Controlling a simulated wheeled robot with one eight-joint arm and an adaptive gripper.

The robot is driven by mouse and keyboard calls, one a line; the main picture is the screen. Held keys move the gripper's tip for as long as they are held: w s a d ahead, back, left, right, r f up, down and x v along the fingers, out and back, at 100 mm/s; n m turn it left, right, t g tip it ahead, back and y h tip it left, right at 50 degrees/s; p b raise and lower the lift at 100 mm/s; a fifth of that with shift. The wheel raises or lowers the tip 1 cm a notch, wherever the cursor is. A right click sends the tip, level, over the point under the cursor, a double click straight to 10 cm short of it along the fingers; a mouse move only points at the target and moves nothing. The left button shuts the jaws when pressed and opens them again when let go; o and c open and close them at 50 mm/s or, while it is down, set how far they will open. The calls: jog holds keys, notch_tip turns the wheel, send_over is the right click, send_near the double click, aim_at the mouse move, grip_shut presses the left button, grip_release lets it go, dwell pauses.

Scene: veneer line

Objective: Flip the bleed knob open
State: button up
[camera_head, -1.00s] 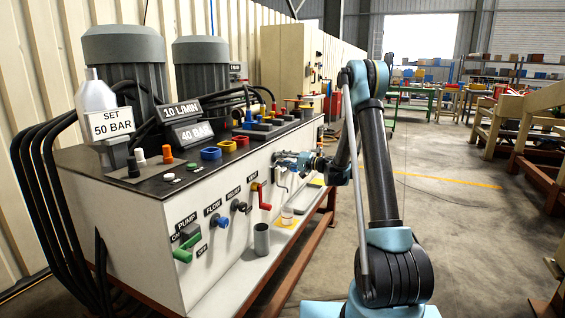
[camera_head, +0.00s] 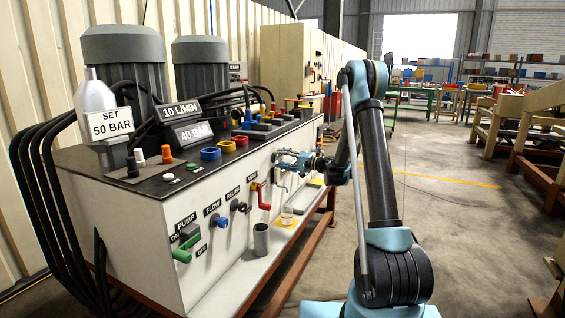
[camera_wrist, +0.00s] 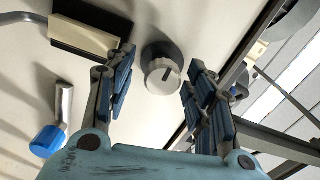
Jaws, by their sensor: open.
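A round knob (camera_wrist: 162,75) with a grey collar, a pale face and a dark pointer line stands on the white panel in the wrist view. No label on it is readable, so I cannot confirm it is the bleed knob. My gripper (camera_wrist: 160,90) is open, with one blue-padded finger on each side of the knob. I cannot tell whether the pads touch it. In the head view my gripper (camera_head: 287,158) is at the far part of the cabinet's front panel (camera_head: 150,235), and the knob cannot be made out there.
A metal lever with a blue end (camera_wrist: 48,140) is left of the knob in the wrist view. A red lever (camera_head: 263,198), a blue flow knob (camera_head: 219,221) and a green pump lever (camera_head: 182,256) sit nearer on the panel. A grey cup (camera_head: 261,239) stands on the ledge.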

jog(key=shift+d, duration=0.1)
jog(key=v, duration=1.1)
jog(key=shift+d, duration=0.4)
jog(key=shift+s, duration=0.15)
